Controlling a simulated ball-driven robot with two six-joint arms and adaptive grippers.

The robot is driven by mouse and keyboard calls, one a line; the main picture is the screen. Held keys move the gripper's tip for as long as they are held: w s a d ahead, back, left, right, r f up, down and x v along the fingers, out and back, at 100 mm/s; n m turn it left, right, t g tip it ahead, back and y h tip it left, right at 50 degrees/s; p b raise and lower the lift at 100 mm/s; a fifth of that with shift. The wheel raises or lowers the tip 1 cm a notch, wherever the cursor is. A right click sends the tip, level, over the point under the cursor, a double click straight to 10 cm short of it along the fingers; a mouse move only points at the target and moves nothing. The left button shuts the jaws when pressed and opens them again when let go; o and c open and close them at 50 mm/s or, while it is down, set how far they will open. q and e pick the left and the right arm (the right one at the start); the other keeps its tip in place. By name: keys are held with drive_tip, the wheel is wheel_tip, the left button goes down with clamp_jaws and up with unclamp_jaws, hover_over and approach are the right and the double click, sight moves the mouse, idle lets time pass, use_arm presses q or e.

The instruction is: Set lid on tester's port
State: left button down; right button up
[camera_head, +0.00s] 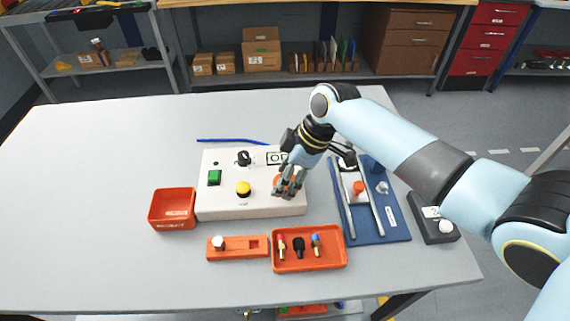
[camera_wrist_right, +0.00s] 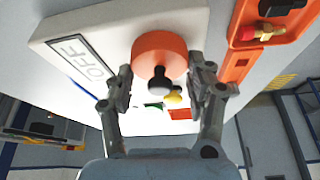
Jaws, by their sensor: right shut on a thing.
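The tester (camera_head: 220,200) is a white box on the table. Its top carries a green button (camera_head: 214,177), a yellow button (camera_head: 243,188), a black switch (camera_head: 243,157) and a display (camera_head: 277,158) reading OFF in the right wrist view. My right gripper (camera_head: 287,190) is over the right end of the tester, fingers pointing down. It is shut on the round orange lid (camera_wrist_right: 158,50), which has a dark knob with a pale tip (camera_wrist_right: 160,84). The lid is at the tester's top face; I cannot tell whether it touches. The port itself is hidden. My left gripper is out of view.
An orange bin (camera_head: 172,222) stands left of the tester. In front are an orange block (camera_head: 225,252) and an orange tray (camera_head: 310,262) with small connectors. A blue fixture with rails (camera_head: 395,230) and a dark box (camera_head: 432,230) lie right. The table's left is clear.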

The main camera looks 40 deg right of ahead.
sight(274, 180)
drive_tip(key=o, duration=1.1)
drive_tip(key=shift+o, duration=0.5)
drive_tip(key=o, duration=0.3)
wheel_tip(274, 180, up, 3)
drive_tip(key=p, duration=0.3)
drive_tip(key=shift+r, duration=2.5)
